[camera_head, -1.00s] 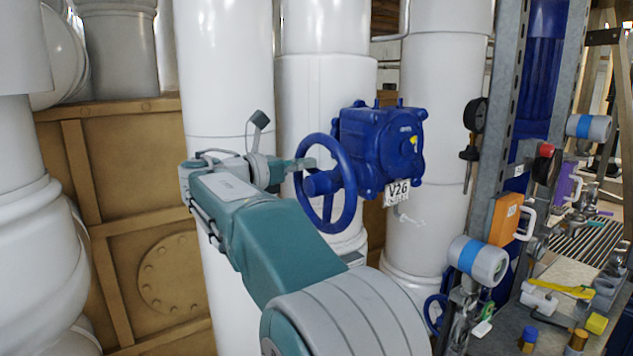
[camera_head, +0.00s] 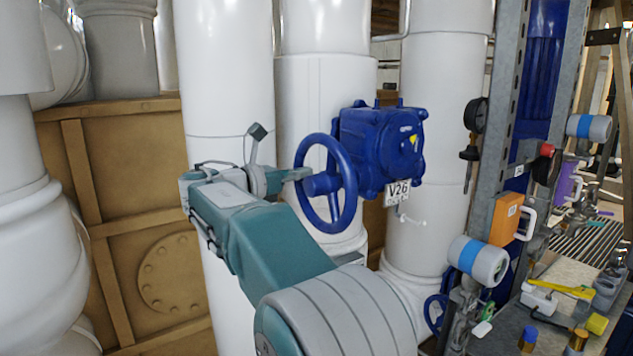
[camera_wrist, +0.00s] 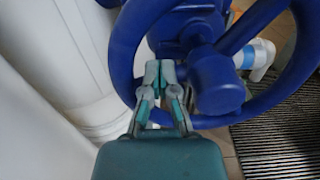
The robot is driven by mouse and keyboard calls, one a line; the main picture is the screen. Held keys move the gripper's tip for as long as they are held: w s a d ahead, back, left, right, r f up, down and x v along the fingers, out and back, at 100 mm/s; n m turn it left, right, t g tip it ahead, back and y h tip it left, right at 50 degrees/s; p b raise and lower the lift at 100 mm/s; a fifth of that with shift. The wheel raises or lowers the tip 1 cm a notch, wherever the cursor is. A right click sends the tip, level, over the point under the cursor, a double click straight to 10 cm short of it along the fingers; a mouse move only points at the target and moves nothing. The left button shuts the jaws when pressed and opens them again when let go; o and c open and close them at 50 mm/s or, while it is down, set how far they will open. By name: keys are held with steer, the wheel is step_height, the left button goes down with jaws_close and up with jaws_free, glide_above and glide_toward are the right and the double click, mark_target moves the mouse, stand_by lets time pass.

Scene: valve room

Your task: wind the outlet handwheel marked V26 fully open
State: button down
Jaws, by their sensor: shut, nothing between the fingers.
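The blue handwheel (camera_head: 349,204) stands upright on the front of a blue gearbox (camera_head: 378,145). A white tag reading V26 (camera_head: 398,191) hangs below the gearbox. The wheel has a thick knob (camera_wrist: 217,80) on its face, right of my fingers in the wrist view. My gripper (camera_head: 301,174) is shut and empty at the wheel's left side. In the wrist view its fingertips (camera_wrist: 160,70) appear inside the rim's outline, left of the knob, and the fingers cover part of the rim. I cannot tell whether they touch the wheel.
White vertical pipes (camera_head: 228,70) stand behind and left of the wheel. A steel frame (camera_head: 500,150) with a gauge (camera_head: 475,115) and an orange box (camera_head: 505,219) stands to the right. A cluttered bench (camera_head: 510,325) is at lower right. Striped matting (camera_wrist: 275,145) lies below.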

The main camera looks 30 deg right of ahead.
mark_target(305, 197)
steer(key=shift+w+f, duration=0.15)
steer(key=shift+f, duration=0.6)
steer(key=shift+f, duration=0.85)
steer(key=shift+s, duration=0.2)
steer(key=shift+s+f, duration=0.4)
steer(key=shift+f, duration=0.3)
